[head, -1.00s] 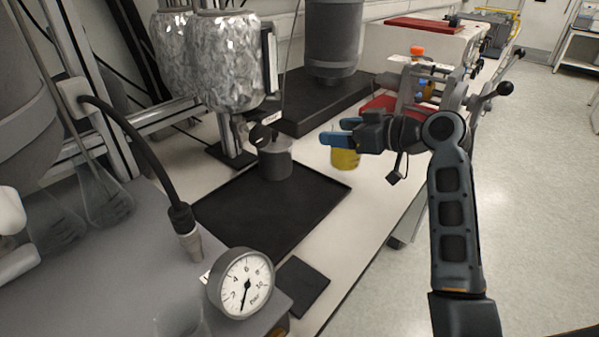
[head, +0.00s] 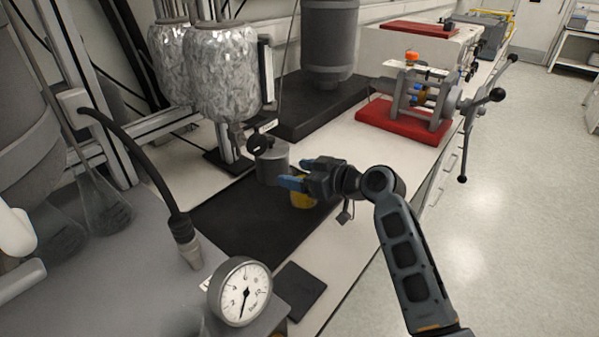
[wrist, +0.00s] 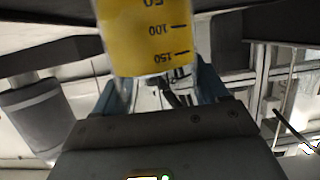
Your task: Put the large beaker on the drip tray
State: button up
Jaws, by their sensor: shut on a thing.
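The large beaker (head: 302,199) holds yellow liquid. In the head view it sits between the blue fingertips of my gripper (head: 291,182), which is shut on it. In the wrist view the beaker (wrist: 148,35) shows between the fingers, with printed volume marks. The drip tray (head: 243,222) is the flat black tray on the bench. The beaker appears over the tray's right part; I cannot tell whether its base touches the tray. A grey cylindrical vessel (head: 272,163) stands at the tray's back, just left of the beaker.
Foil-wrapped reactors (head: 222,75) hang behind the tray. A pressure gauge (head: 240,290) stands in front, beside a small black mat (head: 299,289). A red-based clamp device (head: 405,122) is at the back right. The tray's front and middle are clear.

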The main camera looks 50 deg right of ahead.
jog(key=shift+f, duration=0.1)
jog(key=o, duration=1.3)
jog(key=shift+c, duration=0.2)
jog(key=shift+s+r, duration=0.15)
jog(key=shift+r, duration=0.05)
jog(key=b+v, duration=0.1)
jog(key=v, duration=1)
jog(key=shift+s+b, duration=0.35)
jog(key=shift+s+r, duration=0.1)
